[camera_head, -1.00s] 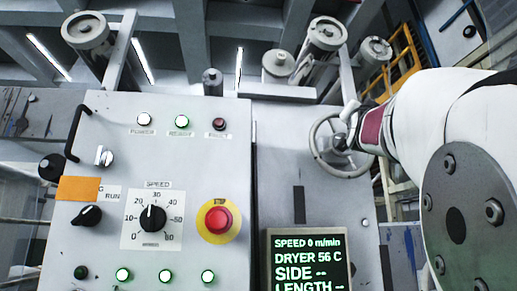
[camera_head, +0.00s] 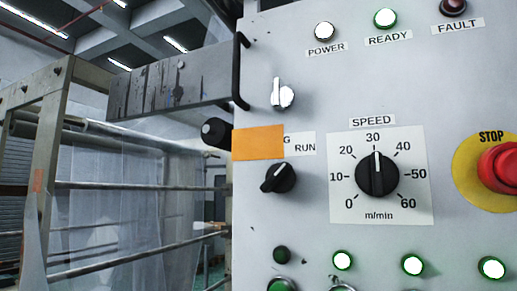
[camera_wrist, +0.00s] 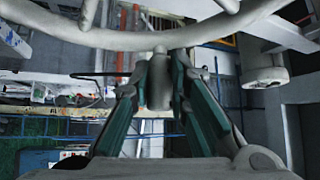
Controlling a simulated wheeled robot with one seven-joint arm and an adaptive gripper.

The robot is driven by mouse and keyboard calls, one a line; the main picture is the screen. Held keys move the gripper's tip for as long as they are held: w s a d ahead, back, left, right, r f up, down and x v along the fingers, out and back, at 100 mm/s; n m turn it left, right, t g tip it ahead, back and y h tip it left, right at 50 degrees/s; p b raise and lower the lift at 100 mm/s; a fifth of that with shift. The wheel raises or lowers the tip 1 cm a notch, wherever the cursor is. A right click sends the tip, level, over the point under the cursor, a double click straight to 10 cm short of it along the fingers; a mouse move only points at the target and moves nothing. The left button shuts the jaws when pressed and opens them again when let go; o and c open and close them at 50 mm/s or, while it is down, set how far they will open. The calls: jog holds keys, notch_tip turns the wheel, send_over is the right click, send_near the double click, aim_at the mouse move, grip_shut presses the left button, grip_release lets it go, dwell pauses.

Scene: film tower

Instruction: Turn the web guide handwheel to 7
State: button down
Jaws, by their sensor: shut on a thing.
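The web guide handwheel (camera_wrist: 95,37) shows in the wrist view as a thick pale curved rim across the top, with part of a spoke above it. A grey handle (camera_wrist: 157,97) stands out from the rim between my fingers. My gripper (camera_wrist: 159,72) has its two green-sided fingers closed on this handle, one on each side. The wheel's hub and any number scale for it are out of view. Neither the handwheel nor my gripper shows in the head view.
The head view shows the control panel (camera_head: 310,215) with a speed knob (camera_head: 377,174) pointing near 30, a run switch (camera_head: 278,178) and a red stop button (camera_head: 498,168). A roller frame (camera_head: 45,150) with clear film stands at left. A grey roller (camera_wrist: 265,72) is right of my gripper.

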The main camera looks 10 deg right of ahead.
jog(key=shift+f, duration=0.1)
dwell(0.4)
jog(key=c, duration=1.5)
grip_release()
jog(key=shift+w, duration=0.1)
jog(key=shift+r, duration=0.6)
jog(key=shift+d+r, duration=0.1)
jog(key=shift+r, duration=4.25)
